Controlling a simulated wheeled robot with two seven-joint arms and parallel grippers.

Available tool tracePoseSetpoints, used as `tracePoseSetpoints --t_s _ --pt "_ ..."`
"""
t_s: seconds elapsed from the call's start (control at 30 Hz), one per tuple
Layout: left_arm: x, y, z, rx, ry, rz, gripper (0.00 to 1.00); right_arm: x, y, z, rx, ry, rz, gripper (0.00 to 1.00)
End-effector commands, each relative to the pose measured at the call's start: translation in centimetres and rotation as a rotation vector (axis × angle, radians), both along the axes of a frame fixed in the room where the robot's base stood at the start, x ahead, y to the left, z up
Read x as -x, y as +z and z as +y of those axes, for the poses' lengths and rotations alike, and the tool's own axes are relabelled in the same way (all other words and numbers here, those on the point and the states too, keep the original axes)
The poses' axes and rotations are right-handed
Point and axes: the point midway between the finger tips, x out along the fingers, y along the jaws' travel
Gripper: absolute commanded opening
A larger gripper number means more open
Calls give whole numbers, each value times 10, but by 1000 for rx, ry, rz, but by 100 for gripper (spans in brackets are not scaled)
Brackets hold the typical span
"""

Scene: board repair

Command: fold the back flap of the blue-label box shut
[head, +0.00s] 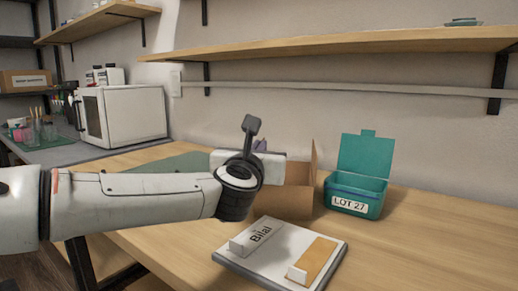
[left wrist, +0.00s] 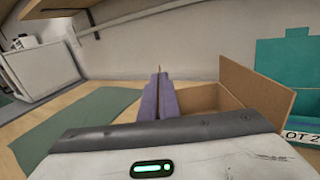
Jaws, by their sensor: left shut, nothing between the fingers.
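An open cardboard box (head: 290,203) stands on the wooden table, partly hidden behind my left gripper and wrist. No blue label shows on its visible faces. One tall flap (head: 314,162) stands up at its right side; it also shows in the left wrist view (left wrist: 257,95). The box's brown inside (left wrist: 205,98) shows in the left wrist view. I cannot make out a separate back flap. My left gripper (head: 261,146) is at the box's left side, its purple fingers (left wrist: 158,95) shut together and empty. Whether they touch the box is unclear. My right gripper is out of view.
A teal bin (head: 356,190) marked LOT 27, lid up, stands right of the box. A board (head: 280,254) with a "Bilal" nameplate (head: 258,236) lies in front. A green mat (left wrist: 75,130) lies left of the box. A shelf (head: 340,45) runs above; the table's right is clear.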

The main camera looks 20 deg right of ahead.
Motion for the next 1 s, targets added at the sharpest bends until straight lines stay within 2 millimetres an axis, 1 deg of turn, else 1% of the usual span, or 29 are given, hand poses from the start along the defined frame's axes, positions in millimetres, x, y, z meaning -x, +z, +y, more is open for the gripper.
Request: tracePoseSetpoints --t_s 0.27,0.47,1.0 --pt "0 0 0 -8 0 -4 0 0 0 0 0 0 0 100" --pt "2 0 -4 -66 -1 -32 0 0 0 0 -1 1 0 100" --pt "10 -5 -20 -408 1 -198 0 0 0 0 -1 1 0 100"
